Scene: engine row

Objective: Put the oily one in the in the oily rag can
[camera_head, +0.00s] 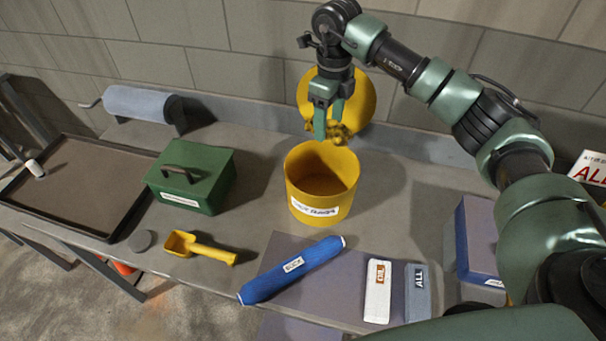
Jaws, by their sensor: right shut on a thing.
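The yellow can (320,205) stands open on the bench, with a white label on its front. Its round yellow lid (362,97) stands raised behind the opening. My right gripper (329,118) points down above the back of the can's opening. It is shut on a crumpled yellow-brown rag with dark patches (341,132), which hangs clear above the rim. The gripper hides part of the rag and the lid. My left gripper is not in view.
A green box (190,177), a yellow scoop (198,247), a blue roll (293,270) and two labelled blocks, white (377,292) and grey (417,294), lie around the can. A dark-rimmed tray (80,185) is left; a blue box (477,240) is right.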

